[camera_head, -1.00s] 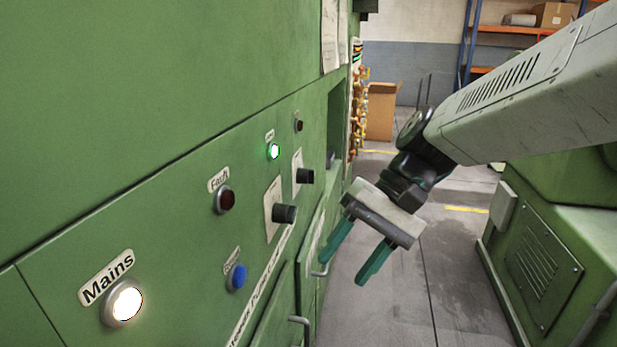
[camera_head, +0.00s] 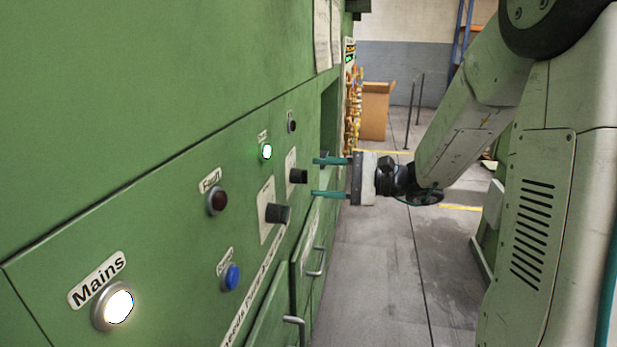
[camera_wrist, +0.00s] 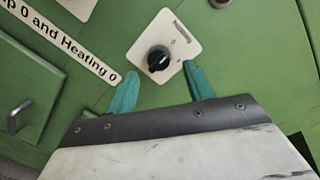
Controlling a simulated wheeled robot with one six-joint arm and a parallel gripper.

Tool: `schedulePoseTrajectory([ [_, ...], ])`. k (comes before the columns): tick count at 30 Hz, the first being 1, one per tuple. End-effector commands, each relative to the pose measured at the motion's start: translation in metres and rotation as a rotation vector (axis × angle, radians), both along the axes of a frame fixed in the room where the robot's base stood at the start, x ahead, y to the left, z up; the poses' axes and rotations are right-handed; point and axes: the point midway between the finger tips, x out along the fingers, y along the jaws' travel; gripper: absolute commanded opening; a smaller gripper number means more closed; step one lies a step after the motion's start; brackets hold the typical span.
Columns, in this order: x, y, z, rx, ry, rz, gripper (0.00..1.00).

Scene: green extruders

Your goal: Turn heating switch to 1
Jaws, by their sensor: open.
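Two black rotary knobs stick out from white plates on the green panel. The nearer knob (camera_head: 277,213) and the farther knob (camera_head: 298,176) show in the head view; their plate labels are too small to read. My gripper (camera_head: 313,177) is open and empty, its teal fingers pointing left at the panel, one above and one below the farther knob's height. In the wrist view a black knob (camera_wrist: 158,60) on a white plate (camera_wrist: 184,47) sits between and just beyond the open fingertips, apart from them. Its white mark is small, so its setting is unclear.
A lit Mains lamp (camera_head: 113,307), a dark red Fault lamp (camera_head: 216,200), a blue button (camera_head: 231,277) and a lit green lamp (camera_head: 266,151) sit on the panel. Door handles (camera_head: 317,262) stick out below. The floor aisle (camera_head: 380,280) is clear.

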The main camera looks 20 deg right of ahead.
Motion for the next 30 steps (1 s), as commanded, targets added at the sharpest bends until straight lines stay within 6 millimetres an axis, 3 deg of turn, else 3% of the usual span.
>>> schedulePoseTrajectory([
  [6,0.014,0.026,0.000,0.000,0.000,0.003,0.52],
  [17,0.017,0.033,0.000,-0.001,0.001,0.001,0.52],
  [22,0.017,0.033,0.000,-0.001,0.001,0.001,0.10],
  [30,0.017,0.032,0.000,0.005,0.010,0.000,0.08],
])
